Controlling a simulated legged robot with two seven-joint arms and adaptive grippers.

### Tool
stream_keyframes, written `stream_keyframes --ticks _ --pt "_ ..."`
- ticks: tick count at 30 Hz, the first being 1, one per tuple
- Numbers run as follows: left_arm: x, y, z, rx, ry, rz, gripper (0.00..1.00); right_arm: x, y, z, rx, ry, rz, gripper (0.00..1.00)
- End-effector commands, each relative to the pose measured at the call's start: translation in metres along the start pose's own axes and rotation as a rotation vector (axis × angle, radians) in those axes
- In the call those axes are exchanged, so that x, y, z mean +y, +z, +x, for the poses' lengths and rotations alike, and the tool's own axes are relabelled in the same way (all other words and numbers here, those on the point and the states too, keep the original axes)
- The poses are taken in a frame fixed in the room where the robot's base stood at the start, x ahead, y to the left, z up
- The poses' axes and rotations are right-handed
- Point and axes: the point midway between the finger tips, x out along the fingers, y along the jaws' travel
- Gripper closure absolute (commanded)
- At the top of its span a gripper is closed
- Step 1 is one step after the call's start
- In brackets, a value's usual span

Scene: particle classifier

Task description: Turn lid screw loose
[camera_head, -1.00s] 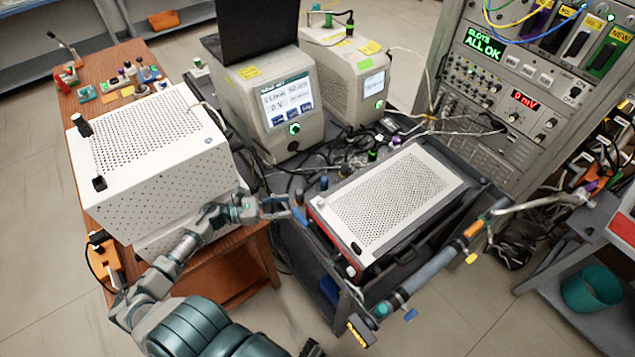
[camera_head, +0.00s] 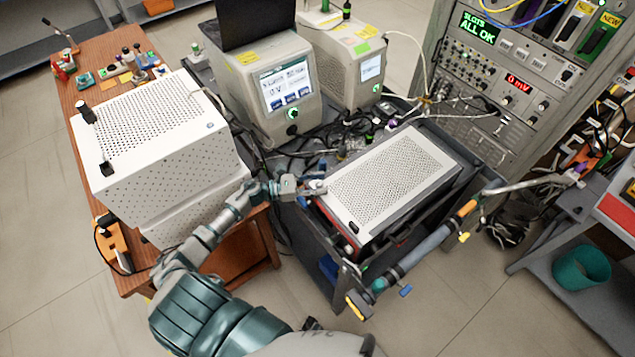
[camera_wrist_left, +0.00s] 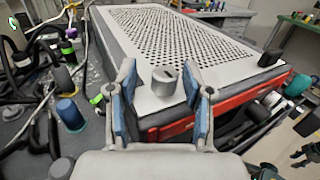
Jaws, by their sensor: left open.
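The white perforated lid (camera_head: 392,180) lies on the dark case with red sides on the cart. It also shows in the left wrist view (camera_wrist_left: 224,43). A grey slotted lid screw (camera_wrist_left: 164,80) stands upright at the lid's near corner in that view. My left gripper (camera_head: 312,188) is at the lid's left corner, open. In the wrist view its blue-padded fingers (camera_wrist_left: 162,100) stand on either side of the screw, with gaps on both sides. A black knob (camera_head: 354,229) sits at the lid's front corner, apart from the gripper. My right gripper is not in view.
Cables and small connectors (camera_wrist_left: 70,115) crowd the cart left of the lid in the wrist view. A white perforated box (camera_head: 165,140) stands on the wooden table at left. Two instruments (camera_head: 270,90) stand behind the case. The cart's handle rail (camera_head: 430,245) runs along its front.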

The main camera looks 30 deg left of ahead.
Motion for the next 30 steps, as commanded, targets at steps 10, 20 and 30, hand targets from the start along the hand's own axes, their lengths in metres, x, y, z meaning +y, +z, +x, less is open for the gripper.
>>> stream_keyframes --ticks 10,20,30 --pt "0.0 0.0 -0.001 -0.001 -0.002 -0.001 1.0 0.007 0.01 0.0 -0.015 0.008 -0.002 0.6" --pt "0.0 -0.001 -0.003 -0.002 0.034 -0.003 1.0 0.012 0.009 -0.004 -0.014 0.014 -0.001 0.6" --pt "-0.001 0.001 -0.003 -0.006 0.254 -0.005 1.0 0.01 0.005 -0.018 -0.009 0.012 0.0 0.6"
